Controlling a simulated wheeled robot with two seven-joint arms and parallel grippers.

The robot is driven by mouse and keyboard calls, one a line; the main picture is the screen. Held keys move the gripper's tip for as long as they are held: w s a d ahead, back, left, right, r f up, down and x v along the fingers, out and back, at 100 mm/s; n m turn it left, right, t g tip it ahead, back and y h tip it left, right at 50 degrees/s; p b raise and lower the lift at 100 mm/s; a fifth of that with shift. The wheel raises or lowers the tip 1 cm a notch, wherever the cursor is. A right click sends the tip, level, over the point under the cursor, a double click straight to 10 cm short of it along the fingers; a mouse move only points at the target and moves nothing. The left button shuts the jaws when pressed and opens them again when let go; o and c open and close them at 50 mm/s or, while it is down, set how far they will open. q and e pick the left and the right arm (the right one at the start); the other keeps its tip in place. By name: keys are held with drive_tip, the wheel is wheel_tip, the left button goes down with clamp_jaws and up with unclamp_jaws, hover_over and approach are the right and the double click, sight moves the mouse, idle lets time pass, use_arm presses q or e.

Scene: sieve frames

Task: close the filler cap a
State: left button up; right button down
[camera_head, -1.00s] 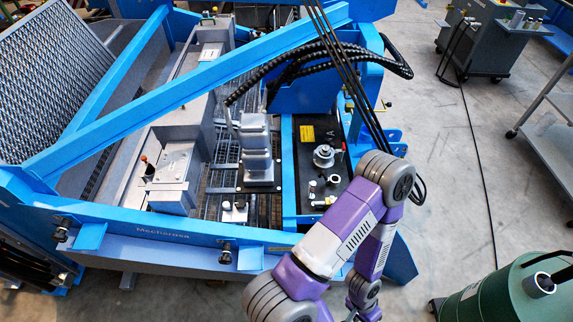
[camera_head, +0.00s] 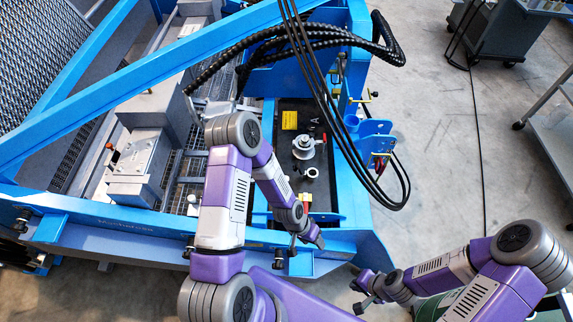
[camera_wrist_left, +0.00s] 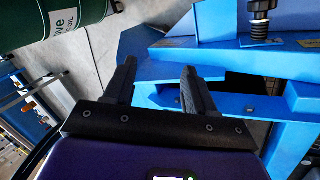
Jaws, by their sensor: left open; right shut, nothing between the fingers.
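A silvery round flanged fitting (camera_head: 303,148) stands beside a letter A on the black tank top (camera_head: 288,112) in the head view. It looks like filler cap a; whether its lid is open is too small to tell. My left gripper (camera_head: 306,244) is nearer the camera than the fitting, over the blue front beam. In the left wrist view my left gripper (camera_wrist_left: 158,70) is open and empty, its fingers apart above blue metal. The fitting does not show there. My right gripper (camera_head: 361,296) is shut and empty, low to the right, off the frame's front corner.
A smaller ring-shaped fitting (camera_head: 311,173) sits just in front of the flanged one. Black hoses (camera_head: 322,110) hang over the tank's right side. A blue diagonal beam (camera_head: 130,94) crosses at left. A green drum (camera_wrist_left: 50,18) shows in the left wrist view.

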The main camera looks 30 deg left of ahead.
use_arm(q)
drive_tip(key=w+a+f+m+b, duration=0.2)
drive_tip(key=w+m, duration=0.3)
drive_tip(key=w, duration=0.6)
drive_tip(key=m+t+b, duration=0.1)
drive_tip(key=m+b, duration=0.5)
drive_tip(key=m, duration=0.2)
approach(294, 167)
drive_tip(key=d+f, duration=0.2)
drive_tip(key=shift+y, duration=0.5)
drive_tip(key=x, duration=0.2)
drive_tip(key=b+x, duration=0.1)
drive_tip(key=x, duration=0.3)
drive_tip(key=shift+w+f, duration=0.3)
drive_tip(key=shift+f, duration=0.1)
drive_tip(key=shift+c, duration=0.3)
drive_tip(key=c, duration=1)
